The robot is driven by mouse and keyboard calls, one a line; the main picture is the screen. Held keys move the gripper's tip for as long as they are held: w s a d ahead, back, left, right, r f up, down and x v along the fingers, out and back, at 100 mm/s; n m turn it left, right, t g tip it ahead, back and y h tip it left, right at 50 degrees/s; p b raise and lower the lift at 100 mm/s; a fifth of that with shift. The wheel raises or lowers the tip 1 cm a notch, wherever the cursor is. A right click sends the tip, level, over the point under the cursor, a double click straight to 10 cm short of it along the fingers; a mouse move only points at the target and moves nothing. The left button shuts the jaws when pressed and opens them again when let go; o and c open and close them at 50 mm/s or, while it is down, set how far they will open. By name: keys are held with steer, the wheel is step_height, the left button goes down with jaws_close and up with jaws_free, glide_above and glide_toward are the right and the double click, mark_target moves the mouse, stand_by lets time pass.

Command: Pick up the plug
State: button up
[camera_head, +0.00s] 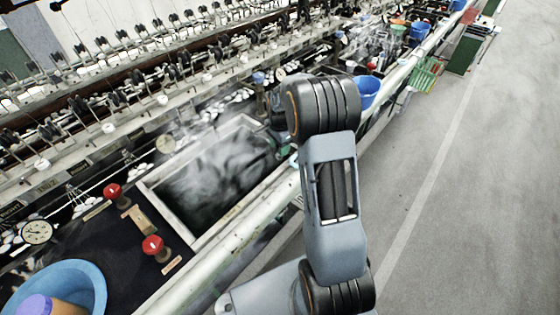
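I cannot make out a plug for certain in the head view. My arm rises through the middle of the picture, with its upper joint over the edge of the basin bench. My gripper does not show; the arm covers part of the bench behind it. A rectangular basin (168,203) with dark, cloudy water lies left of the arm. Two red round knobs, one (113,190) farther and one (153,245) nearer, stand on the dark bench top left of the basin.
A blue bowl (92,283) with a purple-topped orange container (42,306) sits at the lower left. A blue bucket (367,92) is just right of my arm. Reeling machinery (120,85) lines the back. A pale rail (245,225) edges the bench; the grey floor (470,200) at right is clear.

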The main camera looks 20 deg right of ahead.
steer(key=c, duration=0.5)
steer(key=shift+r, duration=0.1)
